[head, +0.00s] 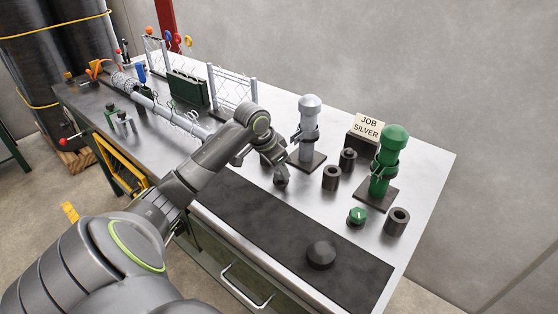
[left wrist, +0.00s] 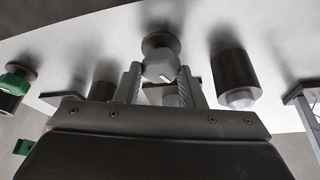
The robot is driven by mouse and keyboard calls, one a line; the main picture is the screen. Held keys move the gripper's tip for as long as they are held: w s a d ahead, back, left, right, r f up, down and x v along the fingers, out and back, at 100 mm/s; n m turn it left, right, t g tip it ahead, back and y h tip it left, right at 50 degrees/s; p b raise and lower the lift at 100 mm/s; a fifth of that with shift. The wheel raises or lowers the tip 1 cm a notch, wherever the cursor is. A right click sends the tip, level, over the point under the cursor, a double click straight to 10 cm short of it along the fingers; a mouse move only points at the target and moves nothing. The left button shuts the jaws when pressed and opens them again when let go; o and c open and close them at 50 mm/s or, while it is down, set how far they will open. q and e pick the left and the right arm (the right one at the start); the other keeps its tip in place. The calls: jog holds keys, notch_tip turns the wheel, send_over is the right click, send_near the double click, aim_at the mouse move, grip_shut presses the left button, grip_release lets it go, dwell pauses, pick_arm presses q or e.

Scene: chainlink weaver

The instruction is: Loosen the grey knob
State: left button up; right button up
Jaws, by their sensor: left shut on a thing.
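The grey knob (left wrist: 158,66), pale with a white mark, sits between the two fingers of my left gripper in the left wrist view. A dark round base (left wrist: 160,42) shows just behind it. In the head view my left gripper (head: 274,162) reaches over the metal bench, in front of the grey post (head: 308,138) on its dark square foot. The gripper and arm hide most of the knob there. A green knob (head: 357,215) with a pale pointer mark sits farther right, near the green post (head: 384,172). My right gripper is not in view.
Dark hollow cylinders (head: 331,177) stand right of the grey post. A sign (head: 368,127) reads JOB SILVER. A black mat (head: 255,218) along the front edge carries a dark domed piece (head: 321,254). Mesh frames (head: 232,92) and a roller stand at back left.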

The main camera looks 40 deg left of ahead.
pick_arm(q)
jog(key=o, duration=1)
jog(key=v, duration=1.7)
jog(key=shift+s+r, duration=0.15)
